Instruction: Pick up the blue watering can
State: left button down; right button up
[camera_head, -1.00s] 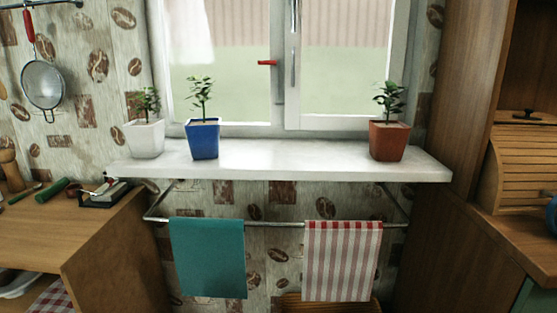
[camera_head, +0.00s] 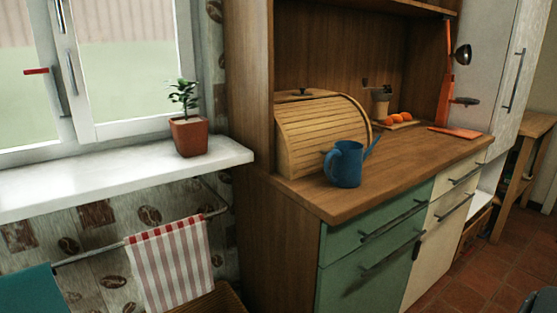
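The blue watering can (camera_head: 347,165) stands upright on the wooden counter (camera_head: 400,172) of the cabinet, near its left front corner. Its spout points up to the right and its handle is on the left. It stands in front of the wooden bread box (camera_head: 318,130), covering part of it. Neither of my grippers is in view.
A potted plant in a terracotta pot (camera_head: 190,138) stands on the white windowsill (camera_head: 110,175). A striped towel (camera_head: 168,264) hangs below. Oranges (camera_head: 400,118) and an orange lamp (camera_head: 448,90) are farther back on the counter. Floor (camera_head: 490,270) shows at right.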

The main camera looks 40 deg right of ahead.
aim_at(348, 157)
jog(key=z, duration=1.55)
jog(key=u, duration=1.95)
jog(key=z, duration=1.95)
